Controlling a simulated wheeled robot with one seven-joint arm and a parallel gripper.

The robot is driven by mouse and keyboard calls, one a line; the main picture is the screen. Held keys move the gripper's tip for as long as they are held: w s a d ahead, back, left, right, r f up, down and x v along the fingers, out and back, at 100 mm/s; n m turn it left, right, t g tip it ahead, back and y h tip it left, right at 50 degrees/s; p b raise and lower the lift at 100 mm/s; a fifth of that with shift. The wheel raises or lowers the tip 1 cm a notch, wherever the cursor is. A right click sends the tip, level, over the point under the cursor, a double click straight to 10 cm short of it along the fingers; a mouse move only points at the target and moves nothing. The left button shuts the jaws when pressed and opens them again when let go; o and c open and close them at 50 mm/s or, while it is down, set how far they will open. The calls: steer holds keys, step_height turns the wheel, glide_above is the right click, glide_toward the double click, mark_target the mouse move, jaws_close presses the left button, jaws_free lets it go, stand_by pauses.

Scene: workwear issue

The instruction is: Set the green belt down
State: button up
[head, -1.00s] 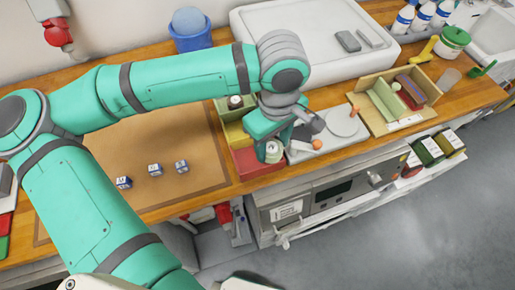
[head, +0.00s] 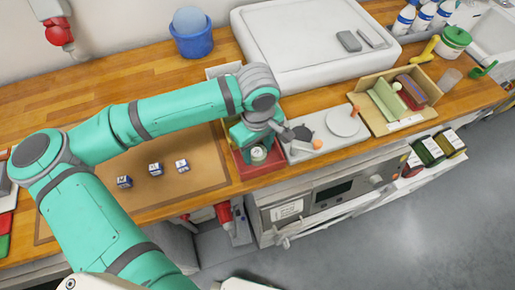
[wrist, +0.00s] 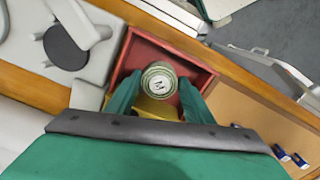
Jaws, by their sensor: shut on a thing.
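My gripper (wrist: 157,105) is shut on the green belt (wrist: 158,80), a rolled coil with a pale labelled end. The belt also shows in the head view (head: 258,153), below my gripper (head: 257,148). It is over the red tray (wrist: 203,73), inside the tray's outline in the wrist view. The red tray (head: 246,171) stands at the front edge of the wooden counter. I cannot tell whether the belt touches the tray floor. A bit of yellow tray (wrist: 158,112) shows between the fingers; my arm hides most of what lies behind.
A grey board with a disc (head: 342,122) stands right of the red tray. A cardboard box (head: 409,119) with several items is farther right. A brown mat (head: 150,190) with three small labelled blocks lies left. A blue bucket (head: 194,42) stands behind.

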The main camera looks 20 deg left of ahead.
mark_target(258, 153)
steer(key=o, duration=1.2)
steer(key=shift+f, duration=0.15)
step_height(258, 153, up, 12)
steer(key=shift+r, duration=0.2)
